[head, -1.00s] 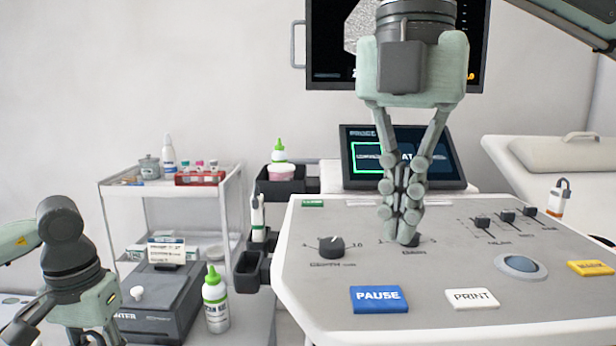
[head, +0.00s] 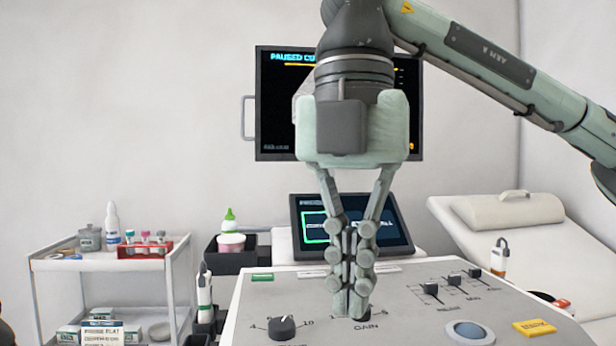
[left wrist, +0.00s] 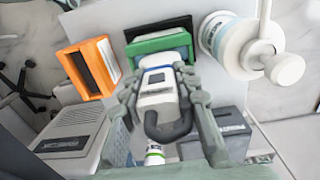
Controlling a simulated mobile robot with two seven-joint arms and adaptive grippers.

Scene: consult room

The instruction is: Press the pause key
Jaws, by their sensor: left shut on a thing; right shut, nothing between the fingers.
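The pause key is not in the head view now; the console (head: 400,300) is cut off by the bottom edge. The large monitor (head: 275,110) shows a line starting "PAUSED", partly hidden by my right arm. My right gripper (head: 350,308) points down, shut and empty, with its fingertips in front of the gain knob at the console's back half. I cannot tell whether they touch. My left gripper (left wrist: 163,90) shows only in the left wrist view, shut on a white-and-grey handheld device (left wrist: 157,98) with a dark loop.
The console has a depth knob (head: 283,327), sliders (head: 453,281), a trackball (head: 469,332) and a yellow key (head: 534,327). A small tilted screen (head: 390,228) stands behind. A cart (head: 60,262) is at left. Orange (left wrist: 88,68) and green (left wrist: 160,42) holders are near my left gripper.

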